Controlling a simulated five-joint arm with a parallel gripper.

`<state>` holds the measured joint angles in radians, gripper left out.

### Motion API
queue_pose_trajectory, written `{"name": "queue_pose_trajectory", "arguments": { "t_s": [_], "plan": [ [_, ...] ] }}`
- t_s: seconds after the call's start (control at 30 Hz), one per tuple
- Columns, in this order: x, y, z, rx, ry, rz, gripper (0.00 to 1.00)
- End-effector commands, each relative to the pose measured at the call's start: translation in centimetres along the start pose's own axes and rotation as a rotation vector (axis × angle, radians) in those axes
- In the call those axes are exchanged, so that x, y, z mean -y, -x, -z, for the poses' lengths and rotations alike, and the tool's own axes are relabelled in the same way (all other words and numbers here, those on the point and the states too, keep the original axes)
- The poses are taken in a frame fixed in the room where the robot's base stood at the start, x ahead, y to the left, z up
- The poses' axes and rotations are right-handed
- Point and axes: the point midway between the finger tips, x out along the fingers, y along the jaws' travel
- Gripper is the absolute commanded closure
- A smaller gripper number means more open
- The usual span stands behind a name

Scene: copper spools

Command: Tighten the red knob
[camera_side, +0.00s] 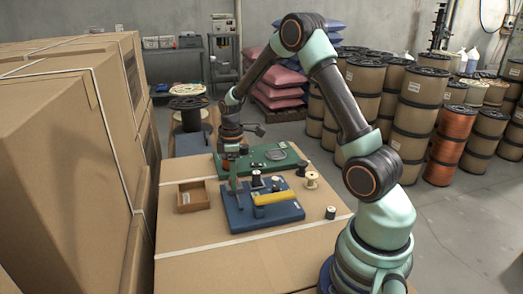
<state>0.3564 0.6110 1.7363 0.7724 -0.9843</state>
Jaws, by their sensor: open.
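I cannot make out a red knob in this small side view; it may be hidden or too small to tell. A blue board (240,219) lies on the cardboard-covered work surface, with a yellow bar (274,197) and a dark spool (257,178) on it.
An open cardboard tray (194,197) sits left, and a pale spool (312,180) and a small dark-topped spool (330,213) sit right. Tall boxes (60,150) wall the left side. The front surface is clear.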

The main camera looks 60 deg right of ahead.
Motion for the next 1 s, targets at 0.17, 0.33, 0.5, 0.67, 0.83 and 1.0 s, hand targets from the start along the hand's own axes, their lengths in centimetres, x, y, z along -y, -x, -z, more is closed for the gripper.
{"name": "queue_pose_trajectory", "arguments": {
  "t_s": [0.17,0.33,0.5,0.67,0.83,1.0],
  "plan": [
    [0.01,-0.15,-0.01,0.000,0.000,0.000,0.34],
    [0.02,-0.13,-0.01,0.000,0.000,0.000,0.60],
    [0.03,-0.11,-0.01,0.000,0.000,0.001,1.00],
    [0.04,-0.10,0.00,0.001,-0.007,0.001,1.00],
    [0.05,-0.08,0.01,0.001,-0.050,0.002,1.00],
    [0.04,-0.06,0.04,0.003,-0.146,0.003,1.00]
  ]
}}
